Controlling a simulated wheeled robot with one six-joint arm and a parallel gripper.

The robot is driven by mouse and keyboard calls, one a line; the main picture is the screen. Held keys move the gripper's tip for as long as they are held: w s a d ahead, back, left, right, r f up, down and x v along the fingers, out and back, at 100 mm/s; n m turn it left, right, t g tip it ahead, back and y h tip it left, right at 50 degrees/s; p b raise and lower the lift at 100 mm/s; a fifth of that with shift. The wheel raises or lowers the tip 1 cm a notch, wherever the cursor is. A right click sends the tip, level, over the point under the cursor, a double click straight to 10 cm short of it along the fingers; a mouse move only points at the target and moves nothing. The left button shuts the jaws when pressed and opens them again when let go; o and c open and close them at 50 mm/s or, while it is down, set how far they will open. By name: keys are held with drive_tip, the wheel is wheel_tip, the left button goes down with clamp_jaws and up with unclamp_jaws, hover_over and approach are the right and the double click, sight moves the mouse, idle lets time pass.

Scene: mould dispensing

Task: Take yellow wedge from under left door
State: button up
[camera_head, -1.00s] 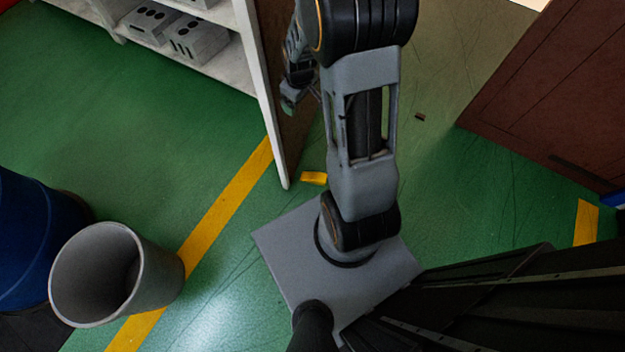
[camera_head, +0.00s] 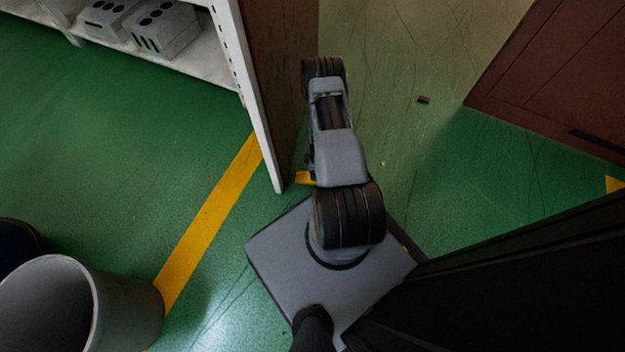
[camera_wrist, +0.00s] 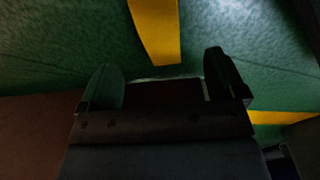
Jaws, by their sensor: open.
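The yellow wedge (camera_head: 304,178) lies on the green floor by the foot of the left door (camera_head: 274,70), which has a brown face and a white edge. My arm covers the wedge's right part in the head view. My gripper (camera_wrist: 163,75) is open in the wrist view, with its two dark fingers apart. A brown surface and a thin pale edge show between and beside the fingers. My gripper is hidden behind my arm in the head view. A yellow patch (camera_wrist: 284,117) lies right of the fingers; I cannot tell whether it is the wedge or floor marking.
A yellow floor line (camera_head: 205,225) runs toward the left door. A grey bin (camera_head: 125,305) stands at lower left. A white shelf (camera_head: 205,70) holds grey blocks at upper left. A brown door or cabinet (camera_head: 560,80) stands at right. A small dark piece (camera_head: 423,99) lies on open floor.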

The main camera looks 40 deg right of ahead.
sight(301, 177)
wheel_tip(301, 177, down, 10)
drive_tip(key=b, duration=0.5)
drive_tip(key=shift+d+f, duration=0.1)
drive_tip(key=shift+f, duration=0.15)
drive_tip(key=shift+c, duration=0.3)
drive_tip(key=shift+r, duration=0.1)
drive_tip(key=c, duration=1.1)
